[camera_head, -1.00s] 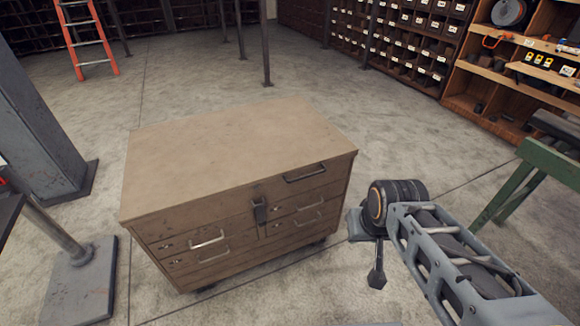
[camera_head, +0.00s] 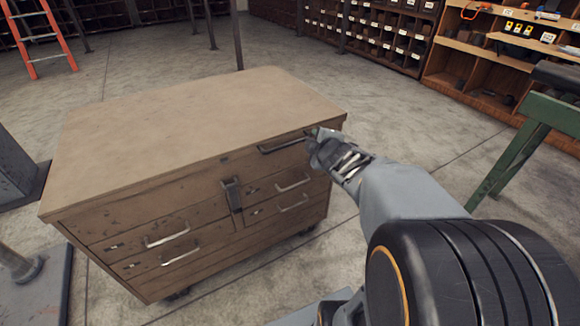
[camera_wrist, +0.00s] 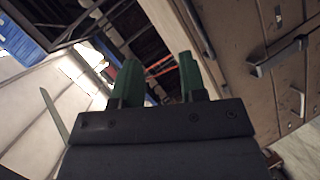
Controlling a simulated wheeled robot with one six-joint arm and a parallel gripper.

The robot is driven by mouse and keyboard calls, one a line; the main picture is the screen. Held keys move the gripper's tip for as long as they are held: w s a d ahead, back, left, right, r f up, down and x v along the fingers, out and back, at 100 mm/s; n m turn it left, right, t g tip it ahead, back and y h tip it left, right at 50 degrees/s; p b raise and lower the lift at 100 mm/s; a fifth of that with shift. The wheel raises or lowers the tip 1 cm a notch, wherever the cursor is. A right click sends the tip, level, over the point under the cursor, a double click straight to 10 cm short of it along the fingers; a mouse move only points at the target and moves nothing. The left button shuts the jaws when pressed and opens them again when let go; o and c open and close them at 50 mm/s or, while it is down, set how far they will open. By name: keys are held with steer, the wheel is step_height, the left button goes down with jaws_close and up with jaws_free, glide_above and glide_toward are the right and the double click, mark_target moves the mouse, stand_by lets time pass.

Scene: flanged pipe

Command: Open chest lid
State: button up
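The tan chest (camera_head: 180,215) stands on the floor in the head view, with its flat lid (camera_head: 195,120) down. A dark lid handle (camera_head: 283,144) is on the upper front at the right, and a dark latch (camera_head: 232,193) hangs at the front middle. My gripper (camera_head: 313,137) is close to the right end of the lid handle; contact cannot be told. In the wrist view my gripper (camera_wrist: 158,78) shows two green fingers apart with nothing between them. The chest's front (camera_wrist: 235,45) fills the right there, with a handle (camera_wrist: 280,56) right of the fingers.
Drawer pulls (camera_head: 167,235) stick out of the chest's front. A green stand (camera_head: 525,145) is at the right, shelves (camera_head: 470,60) behind, and an orange ladder (camera_head: 45,45) at the back left.

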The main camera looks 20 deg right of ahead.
mark_target(291, 145)
step_height(291, 145, down, 8)
steer(key=w+n+t+y+b, duration=0.2)
steer(key=n+y+b, duration=0.3)
steer(key=n+b, duration=0.15)
steer(key=shift+n, duration=0.35)
steer(key=b+x, duration=0.2)
steer(key=x, duration=1)
steer(key=shift+w+d, duration=0.1)
steer(key=shift+w, duration=0.3)
jaws_close()
steer(key=shift+r, duration=0.1)
